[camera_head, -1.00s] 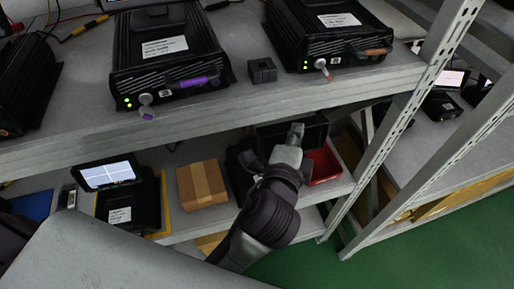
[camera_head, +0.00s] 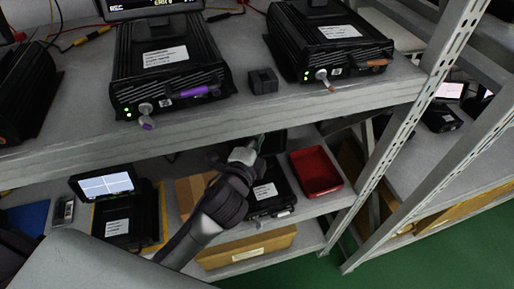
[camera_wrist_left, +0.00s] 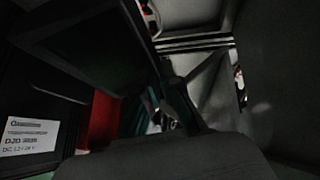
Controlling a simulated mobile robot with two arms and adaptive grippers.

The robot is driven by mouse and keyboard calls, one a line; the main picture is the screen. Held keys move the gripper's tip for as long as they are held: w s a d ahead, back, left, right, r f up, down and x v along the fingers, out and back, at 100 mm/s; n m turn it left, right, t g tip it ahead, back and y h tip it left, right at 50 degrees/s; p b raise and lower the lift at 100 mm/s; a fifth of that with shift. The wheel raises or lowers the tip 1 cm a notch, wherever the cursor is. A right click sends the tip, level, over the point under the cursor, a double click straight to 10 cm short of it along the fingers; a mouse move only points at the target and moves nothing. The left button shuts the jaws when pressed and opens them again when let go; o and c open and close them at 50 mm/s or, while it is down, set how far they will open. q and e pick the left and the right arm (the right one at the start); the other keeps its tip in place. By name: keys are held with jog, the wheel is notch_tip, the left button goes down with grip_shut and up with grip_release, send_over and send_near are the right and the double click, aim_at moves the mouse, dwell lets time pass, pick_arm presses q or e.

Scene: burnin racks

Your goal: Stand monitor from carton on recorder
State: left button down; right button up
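My left gripper (camera_head: 256,143) reaches over the lower shelf and appears shut on a dark monitor (camera_head: 273,142), a flat panel partly tucked under the upper shelf edge. In the left wrist view the monitor (camera_wrist_left: 95,45) is a dark panel up and left of the fingers. A black recorder (camera_head: 268,190) with a white label lies on the lower shelf below the monitor, and its label side (camera_wrist_left: 30,115) shows in the wrist view. The monitor looks above the recorder; contact cannot be told. The brown carton (camera_head: 188,188) is mostly hidden behind my left arm. My right gripper is not in view.
A red bin (camera_head: 317,173) stands right of the recorder. At left, another recorder (camera_head: 122,222) carries a lit monitor (camera_head: 105,185). The upper shelf (camera_head: 200,120) overhangs closely; a perforated post (camera_head: 405,130) stands at right. A long carton (camera_head: 245,249) lies lower down.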

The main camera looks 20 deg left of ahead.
pick_arm(q)
notch_tip(320, 180, down, 3)
jog(key=shift+r+b, duration=0.15)
jog(key=shift+b, duration=0.15)
jog(key=shift+f, duration=0.3)
jog(key=shift+f, duration=0.15)
jog(key=c, duration=1.3)
grip_release()
